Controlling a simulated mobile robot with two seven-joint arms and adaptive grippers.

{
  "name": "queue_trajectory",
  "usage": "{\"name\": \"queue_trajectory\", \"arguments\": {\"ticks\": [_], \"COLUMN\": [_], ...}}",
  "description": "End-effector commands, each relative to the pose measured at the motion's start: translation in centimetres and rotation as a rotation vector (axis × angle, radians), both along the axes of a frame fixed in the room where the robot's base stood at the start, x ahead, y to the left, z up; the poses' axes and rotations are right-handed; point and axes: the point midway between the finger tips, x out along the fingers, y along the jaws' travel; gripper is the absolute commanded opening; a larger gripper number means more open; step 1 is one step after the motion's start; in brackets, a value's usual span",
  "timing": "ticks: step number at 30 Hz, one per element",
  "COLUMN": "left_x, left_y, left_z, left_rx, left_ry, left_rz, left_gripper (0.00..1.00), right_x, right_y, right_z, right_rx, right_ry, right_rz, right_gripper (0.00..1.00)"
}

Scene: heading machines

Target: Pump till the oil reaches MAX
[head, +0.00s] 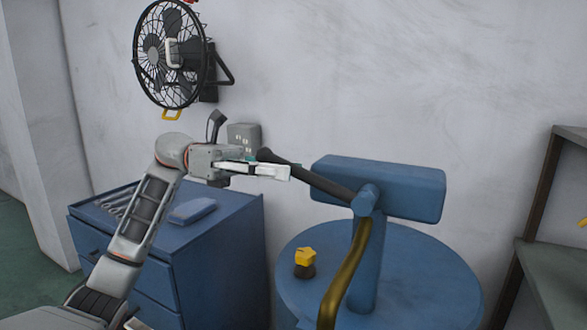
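The blue hand pump has a horizontal blue body (400,186) on a blue column above a round blue drum top (425,275). Its dark lever (318,180) slopes up to the left, ending in a thick black grip. My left gripper (288,172) is at the grip end of the lever, its pale fingers pointing right and overlapping the grip in the head view. Seen from the side, the gap between the fingers does not show, so I cannot tell whether they hold the lever. No oil level or MAX mark is visible. My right gripper is out of view.
A brass-coloured hose (346,277) curves down in front of the column. A yellow-topped cap (305,258) sits on the drum. A blue drawer cabinet (220,245) stands left, with a blue case (192,211) on it. A wall fan (170,55) hangs above; shelves (560,270) stand right.

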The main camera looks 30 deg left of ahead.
Motion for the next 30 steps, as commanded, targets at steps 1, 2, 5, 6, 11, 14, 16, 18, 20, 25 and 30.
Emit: {"name": "queue_trajectory", "arguments": {"ticks": [1, 2, 5, 6, 11, 14, 16, 18, 20, 25, 30], "left_x": [0.0, 0.0, 0.2, 0.2, 0.3, 0.3, 0.3, 0.3, 0.3, 0.3, 0.6], "left_y": [-0.8, -1.1, -2.1, -2.4, -2.8, -2.8, -2.8, -2.8, -2.8, -2.8, -2.7], "left_z": [0.2, 0.2, 0.1, 0.1, 0.1, 0.0, 0.0, 0.0, 0.0, 0.0, -1.6], "left_rx": [-0.001, -0.001, 0.0, -0.001, 0.0, 0.0, 0.0, 0.0, 0.0, -0.001, -0.055], "left_ry": [-0.002, -0.002, -0.002, -0.001, 0.0, 0.001, 0.001, 0.001, 0.001, 0.001, 0.005], "left_rz": [-0.002, -0.003, -0.002, -0.002, 0.0, 0.001, 0.001, 0.0, 0.0, 0.0, 0.0], "left_gripper": [0.32, 0.32, 0.32, 0.32, 0.32, 0.32, 0.32, 0.19, 0.03, 0.0, 0.0], "right_x": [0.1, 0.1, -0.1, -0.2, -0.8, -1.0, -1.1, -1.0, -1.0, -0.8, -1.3], "right_y": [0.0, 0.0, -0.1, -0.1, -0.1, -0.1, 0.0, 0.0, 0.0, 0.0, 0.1], "right_z": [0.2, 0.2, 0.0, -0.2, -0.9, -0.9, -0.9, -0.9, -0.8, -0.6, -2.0], "right_rx": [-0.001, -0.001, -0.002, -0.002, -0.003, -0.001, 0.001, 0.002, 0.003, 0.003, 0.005], "right_ry": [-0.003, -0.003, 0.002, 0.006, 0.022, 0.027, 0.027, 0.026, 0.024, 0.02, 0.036], "right_rz": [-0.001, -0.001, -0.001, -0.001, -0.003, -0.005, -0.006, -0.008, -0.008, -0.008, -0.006], "right_gripper": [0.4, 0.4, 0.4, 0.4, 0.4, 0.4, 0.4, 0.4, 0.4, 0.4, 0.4]}}
